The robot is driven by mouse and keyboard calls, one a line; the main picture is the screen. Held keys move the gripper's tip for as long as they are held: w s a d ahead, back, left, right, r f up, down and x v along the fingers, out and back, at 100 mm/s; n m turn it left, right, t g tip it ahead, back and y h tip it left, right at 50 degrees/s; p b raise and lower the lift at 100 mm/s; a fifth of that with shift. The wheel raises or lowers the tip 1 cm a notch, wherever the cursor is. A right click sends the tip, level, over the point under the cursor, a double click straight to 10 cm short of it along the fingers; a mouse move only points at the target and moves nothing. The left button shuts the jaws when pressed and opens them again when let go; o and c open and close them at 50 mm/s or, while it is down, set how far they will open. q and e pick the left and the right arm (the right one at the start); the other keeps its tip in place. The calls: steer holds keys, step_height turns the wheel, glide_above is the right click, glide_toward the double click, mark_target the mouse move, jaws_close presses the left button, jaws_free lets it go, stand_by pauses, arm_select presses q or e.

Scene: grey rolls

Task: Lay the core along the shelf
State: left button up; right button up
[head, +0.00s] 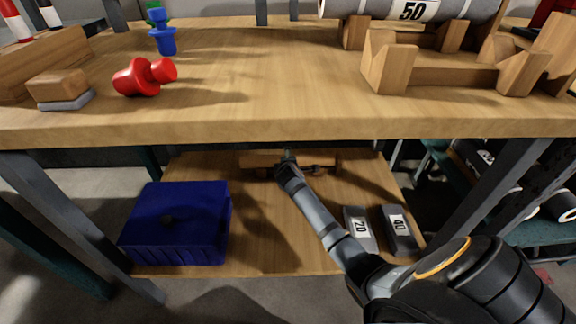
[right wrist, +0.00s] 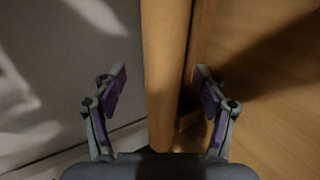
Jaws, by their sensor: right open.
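The core is a brown cardboard tube; in the right wrist view the tube (right wrist: 166,75) runs lengthwise between my right gripper's two fingers. In the head view the core (head: 258,160) looks to lie crosswise at the back of the lower wooden shelf (head: 357,180), partly hidden by my gripper. My right gripper (right wrist: 158,90) is open, with one finger on each side of the core and a gap on the left side. It reaches under the table top in the head view (head: 288,158). My left gripper is not in view.
A blue bin (head: 175,225) stands left on the shelf. Grey weights marked 20 (head: 359,229) and 40 (head: 399,231) stand right. The table top's front edge (head: 290,132) overhangs the shelf. A wooden strip (right wrist: 203,40) runs beside the core. A grey roll (head: 455,8) rests on wooden cradles above.

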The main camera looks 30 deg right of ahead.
steer(key=v, duration=1)
steer(key=shift+a+r, duration=0.1)
steer(key=shift+r, duration=0.05)
